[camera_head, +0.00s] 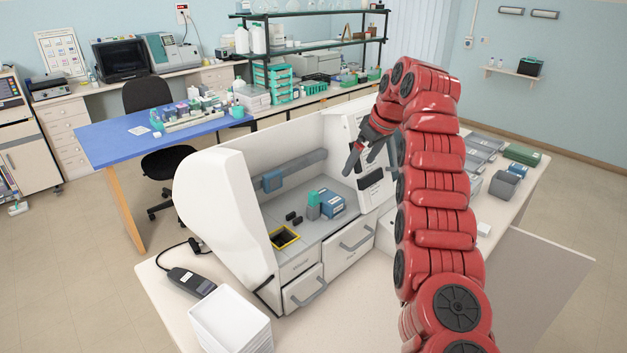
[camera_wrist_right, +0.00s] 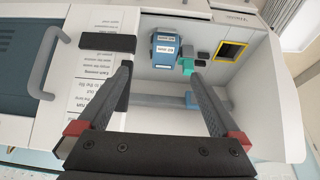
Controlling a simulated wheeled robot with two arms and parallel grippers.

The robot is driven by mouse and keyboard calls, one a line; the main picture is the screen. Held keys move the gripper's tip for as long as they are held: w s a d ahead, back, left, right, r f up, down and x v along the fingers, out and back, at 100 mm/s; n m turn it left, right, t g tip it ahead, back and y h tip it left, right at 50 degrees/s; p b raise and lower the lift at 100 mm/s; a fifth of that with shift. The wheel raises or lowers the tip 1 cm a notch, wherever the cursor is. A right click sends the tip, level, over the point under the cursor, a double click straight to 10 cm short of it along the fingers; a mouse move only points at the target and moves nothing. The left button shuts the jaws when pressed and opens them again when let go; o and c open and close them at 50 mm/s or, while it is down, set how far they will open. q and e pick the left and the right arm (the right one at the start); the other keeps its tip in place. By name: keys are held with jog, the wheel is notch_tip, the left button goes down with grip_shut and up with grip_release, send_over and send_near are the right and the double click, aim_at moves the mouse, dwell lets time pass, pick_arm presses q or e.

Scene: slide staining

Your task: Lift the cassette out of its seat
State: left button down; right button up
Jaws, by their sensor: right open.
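A blue box-shaped cassette (camera_head: 332,205) with white labels sits on the grey deck inside the open white machine (camera_head: 222,196). It also shows in the right wrist view (camera_wrist_right: 165,52), near the top middle. A teal and grey block (camera_head: 313,206) stands beside it, and two small black pieces lie to its left. Whether a seat holds the cassette is too small to tell. My right gripper (camera_head: 358,161) is open and empty, above and behind the cassette near the machine's right side. In the right wrist view its fingers (camera_wrist_right: 158,74) are apart with the cassette beyond them. My left gripper is out of view.
A yellow-framed opening (camera_head: 285,238) is at the deck's front left. The machine's back wall carries a grey rail with a blue block (camera_head: 272,180). A white tray stack (camera_head: 230,322) and a dark handheld device (camera_head: 191,281) are on the bench in front.

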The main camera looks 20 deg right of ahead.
jog(key=r, duration=0.1)
jog(key=b, duration=0.2)
send_near(338, 202)
jog(key=p+x, duration=0.6)
jog(key=x, duration=0.2)
jog(key=shift+w+f, duration=0.1)
jog(key=shift+f, duration=0.4)
jog(key=c, duration=1.5)
jog(key=shift+r, duration=0.1)
